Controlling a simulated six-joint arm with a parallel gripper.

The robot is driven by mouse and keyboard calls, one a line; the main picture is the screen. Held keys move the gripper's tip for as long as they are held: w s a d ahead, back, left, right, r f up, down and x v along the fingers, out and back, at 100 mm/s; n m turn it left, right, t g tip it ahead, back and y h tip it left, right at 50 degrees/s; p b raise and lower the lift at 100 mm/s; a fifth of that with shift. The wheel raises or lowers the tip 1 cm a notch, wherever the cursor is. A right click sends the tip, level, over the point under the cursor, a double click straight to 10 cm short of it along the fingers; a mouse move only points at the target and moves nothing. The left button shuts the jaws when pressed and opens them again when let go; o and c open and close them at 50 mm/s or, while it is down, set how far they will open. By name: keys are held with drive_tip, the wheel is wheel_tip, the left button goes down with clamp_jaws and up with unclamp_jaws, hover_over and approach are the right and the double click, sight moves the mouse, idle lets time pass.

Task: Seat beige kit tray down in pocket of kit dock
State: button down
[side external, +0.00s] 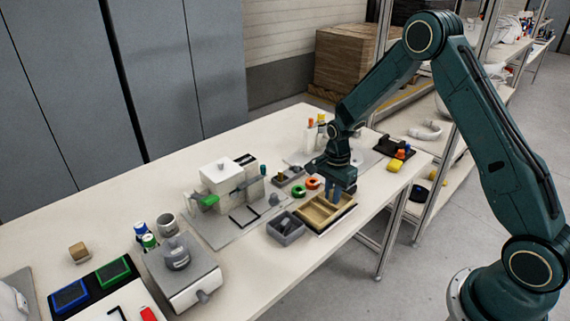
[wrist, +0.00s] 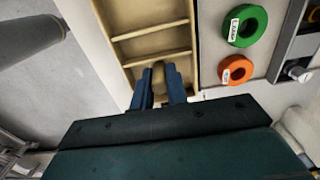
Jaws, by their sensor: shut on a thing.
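The beige kit tray (side external: 318,213) is a shallow box with dividers, near the table's front edge. My gripper (side external: 337,195) points down at the tray's right end. In the wrist view, the blue fingers (wrist: 158,90) are shut on a rounded beige part at the near end of the tray (wrist: 152,28). A pale, dark-edged piece (side external: 344,214) shows along the tray's front and right side, perhaps the kit dock. The tray hides its pocket, and I cannot tell whether the tray rests in it or hangs just above.
A grey bin (side external: 286,228) stands close left of the tray. A green ring (wrist: 244,25) and an orange ring (wrist: 235,70) lie beside it, with a grey holder (wrist: 298,45) beyond them. A white fixture (side external: 222,178) stands further left. The table edge is close in front.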

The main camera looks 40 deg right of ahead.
drive_tip(key=shift+f, duration=0.1)
drive_tip(key=c, duration=1.4)
unclamp_jaws()
wheel_tip(320, 180, up, 11)
drive_tip(key=shift+r, duration=0.65)
